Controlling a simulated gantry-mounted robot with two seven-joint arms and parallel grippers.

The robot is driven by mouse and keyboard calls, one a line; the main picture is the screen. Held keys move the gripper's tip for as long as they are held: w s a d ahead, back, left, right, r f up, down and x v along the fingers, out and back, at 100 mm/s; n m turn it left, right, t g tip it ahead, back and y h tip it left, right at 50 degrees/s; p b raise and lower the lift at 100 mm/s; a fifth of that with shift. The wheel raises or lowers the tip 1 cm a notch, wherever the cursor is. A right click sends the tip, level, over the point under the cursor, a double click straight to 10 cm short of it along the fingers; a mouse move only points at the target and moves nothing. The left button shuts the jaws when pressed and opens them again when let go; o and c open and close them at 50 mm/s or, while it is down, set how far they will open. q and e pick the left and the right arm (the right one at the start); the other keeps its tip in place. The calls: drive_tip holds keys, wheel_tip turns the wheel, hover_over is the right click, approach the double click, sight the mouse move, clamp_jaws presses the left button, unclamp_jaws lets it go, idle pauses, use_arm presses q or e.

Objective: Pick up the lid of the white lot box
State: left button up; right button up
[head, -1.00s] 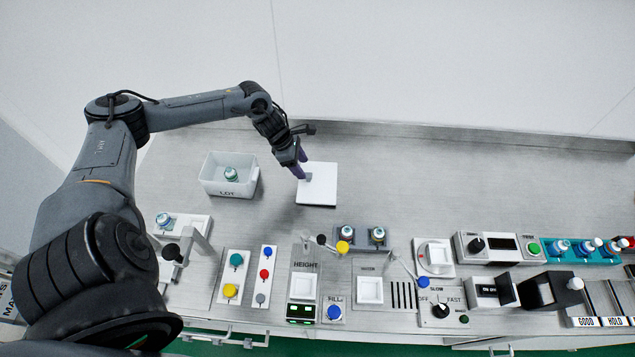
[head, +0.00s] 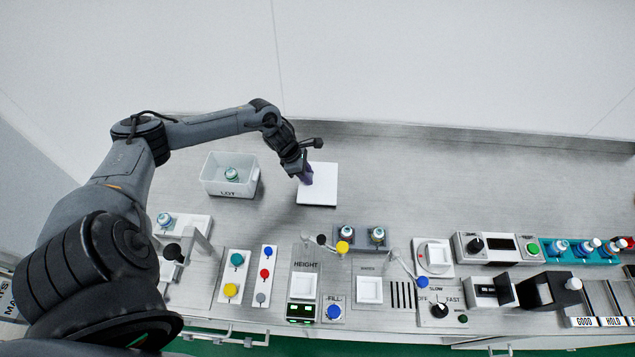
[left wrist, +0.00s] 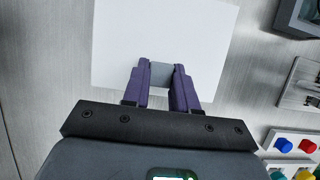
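The lid (head: 322,190) is a flat white square plate with a small grey handle, lying on the counter right of the white lot box (head: 229,192). My left gripper (head: 306,180) is down at the lid, its purple fingers hiding the handle in the head view. In the left wrist view the fingers (left wrist: 161,78) stand on either side of the grey handle (left wrist: 161,72) above the white lid (left wrist: 115,50). Their tips look very near the handle or touching; whether they grip it is unclear. The box is open with a teal-and-white vial (head: 231,174) inside. My right gripper is not in view.
A control row lines the front edge: coloured buttons (head: 265,274), a HEIGHT panel (head: 303,285) and a rotary dial (head: 434,257). Two vials sit in a dark holder (head: 360,239) just in front of the lid. The counter behind and right of the lid is clear.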

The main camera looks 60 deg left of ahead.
use_arm(q)
clamp_jaws()
drive_tip(key=shift+r, duration=0.15)
